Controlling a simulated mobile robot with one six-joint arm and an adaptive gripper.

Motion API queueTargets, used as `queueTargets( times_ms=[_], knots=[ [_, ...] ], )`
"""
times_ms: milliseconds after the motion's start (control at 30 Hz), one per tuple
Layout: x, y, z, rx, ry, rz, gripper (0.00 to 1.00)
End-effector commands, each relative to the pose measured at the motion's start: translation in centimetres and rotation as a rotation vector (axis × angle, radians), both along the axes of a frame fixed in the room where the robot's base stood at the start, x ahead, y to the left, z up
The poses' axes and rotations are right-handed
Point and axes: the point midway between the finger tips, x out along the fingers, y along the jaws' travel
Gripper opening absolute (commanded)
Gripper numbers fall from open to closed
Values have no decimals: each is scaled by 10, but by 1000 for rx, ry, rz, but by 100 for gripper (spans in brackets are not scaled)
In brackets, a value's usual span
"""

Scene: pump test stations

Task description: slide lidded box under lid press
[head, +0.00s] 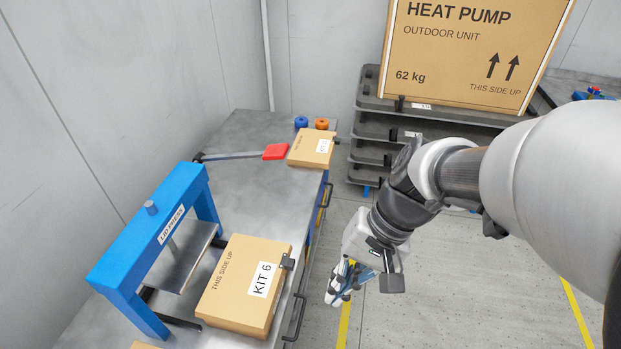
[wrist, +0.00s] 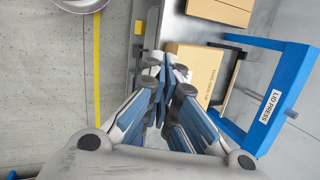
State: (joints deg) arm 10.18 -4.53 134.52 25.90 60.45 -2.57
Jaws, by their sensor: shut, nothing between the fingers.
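The lidded cardboard box marked KIT 6 (head: 238,300) lies flat on the metal bench, just right of the blue lid press (head: 125,255). It is beside the press plate (head: 185,258), not beneath it. My gripper (head: 338,296) is shut and empty, over the floor to the right of the bench, apart from the box. In the wrist view my gripper's blue-padded fingers (wrist: 166,66) are together, and they hide part of a cardboard box (wrist: 203,62) near the press (wrist: 268,108).
A smaller kit box (head: 312,148), a red-ended lever (head: 275,152) and blue and orange round parts sit at the bench's far end. Handles stick out from the bench front. A shelf rack (head: 372,127) bears a large heat pump carton (head: 470,50). Floor to the right is clear.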

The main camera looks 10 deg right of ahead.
Motion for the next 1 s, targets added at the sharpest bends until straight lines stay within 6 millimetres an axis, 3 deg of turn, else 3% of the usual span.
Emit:
queueTargets(
  times_ms=[367, 600, 800, 1000],
  knots=[
    [71, 17, -87, 446, 416, -432, 0],
    [104, 10, -166, 710, 610, -760, 0],
    [113, 2, -229, 867, 711, -995, 0],
    [113, -2, -260, 934, 749, -1111, 0]
  ],
)
